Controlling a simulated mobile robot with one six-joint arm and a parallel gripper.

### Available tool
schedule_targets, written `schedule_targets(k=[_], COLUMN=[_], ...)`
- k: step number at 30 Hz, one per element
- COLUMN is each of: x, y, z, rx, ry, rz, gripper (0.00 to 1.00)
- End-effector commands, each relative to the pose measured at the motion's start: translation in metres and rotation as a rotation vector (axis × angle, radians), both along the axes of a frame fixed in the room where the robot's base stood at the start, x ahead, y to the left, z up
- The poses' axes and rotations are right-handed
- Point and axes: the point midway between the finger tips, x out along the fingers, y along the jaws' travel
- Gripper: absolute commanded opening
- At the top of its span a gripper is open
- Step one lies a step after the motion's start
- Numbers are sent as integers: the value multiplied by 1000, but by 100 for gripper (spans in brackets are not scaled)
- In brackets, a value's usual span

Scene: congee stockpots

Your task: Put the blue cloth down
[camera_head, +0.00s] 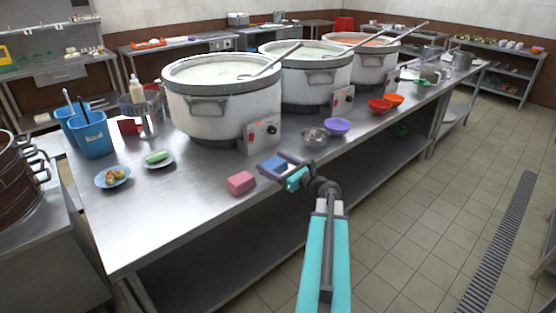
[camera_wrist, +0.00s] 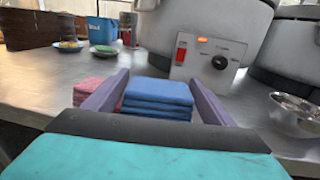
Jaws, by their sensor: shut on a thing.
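The blue cloth (camera_head: 272,165) is a small folded stack between the fingers of my gripper (camera_head: 278,165), at the front edge of the steel counter. In the wrist view the folded blue cloth (camera_wrist: 158,98) sits between the two purple-grey fingers (camera_wrist: 155,100), which are shut on it. A folded pink cloth (camera_head: 241,183) lies on the counter just left of it; in the wrist view the pink cloth (camera_wrist: 92,91) is partly hidden by the left finger. I cannot tell whether the blue cloth touches the counter.
Large white stockpots (camera_head: 222,115) with ladles stand behind on the counter (camera_head: 200,210). A metal bowl (camera_head: 315,137) and a purple bowl (camera_head: 337,126) are to the right. Plates of food (camera_head: 112,178) and a blue bin (camera_head: 92,137) are at the left. The front left of the counter is bare.

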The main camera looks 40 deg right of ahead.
Motion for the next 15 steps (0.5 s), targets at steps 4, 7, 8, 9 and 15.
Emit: schedule_targets(k=[4,7,8,9,15], x=[-12,-18,-19,-21,-31], y=[19,28,31,34,49], z=[2,3,3,4,5], rx=[0,0,0,0,0], ry=[0,0,0,0,0], rz=[0,0,0,0,0], gripper=[52,52,52,52,52])
